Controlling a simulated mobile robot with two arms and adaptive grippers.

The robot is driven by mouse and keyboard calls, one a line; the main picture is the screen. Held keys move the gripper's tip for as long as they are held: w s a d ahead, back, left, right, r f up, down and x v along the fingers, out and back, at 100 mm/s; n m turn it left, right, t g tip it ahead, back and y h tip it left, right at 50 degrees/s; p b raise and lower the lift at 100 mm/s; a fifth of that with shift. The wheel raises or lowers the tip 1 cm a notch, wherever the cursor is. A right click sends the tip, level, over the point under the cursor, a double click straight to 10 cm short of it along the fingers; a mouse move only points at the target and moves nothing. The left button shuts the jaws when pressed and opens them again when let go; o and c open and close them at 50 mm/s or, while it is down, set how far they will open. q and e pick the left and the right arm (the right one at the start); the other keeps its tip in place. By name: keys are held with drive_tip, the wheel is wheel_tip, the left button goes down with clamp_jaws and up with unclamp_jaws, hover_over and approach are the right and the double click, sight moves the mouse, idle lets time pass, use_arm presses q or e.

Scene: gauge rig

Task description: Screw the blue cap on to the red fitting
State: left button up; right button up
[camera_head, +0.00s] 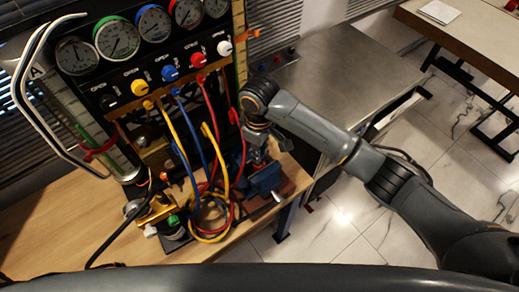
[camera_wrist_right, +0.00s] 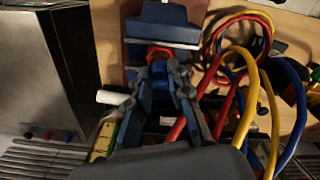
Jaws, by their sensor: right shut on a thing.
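In the wrist view, my right gripper (camera_wrist_right: 160,74) has its two fingers closed around a small blue piece (camera_wrist_right: 158,68), which looks like the blue cap. The red fitting (camera_wrist_right: 160,52) shows as a red ring just beyond the fingertips, at the vise jaws. The cap and fitting meet or nearly meet; I cannot tell whether threads are engaged. In the head view my right gripper (camera_head: 255,151) points down above the blue vise (camera_head: 265,179), and hides the cap and fitting. My left gripper is not in view.
A gauge panel (camera_head: 135,62) with coloured knobs stands behind the vise. Red, blue and yellow hoses (camera_head: 212,190) loop close to the left of my right gripper. A brass rig (camera_head: 155,208) stands further left. A grey metal cabinet top (camera_head: 325,80) lies to the right.

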drive_tip(key=shift+w+r, duration=0.1)
drive_tip(key=m, duration=0.2)
drive_tip(key=shift+m, duration=0.3)
drive_tip(key=o, duration=1.2)
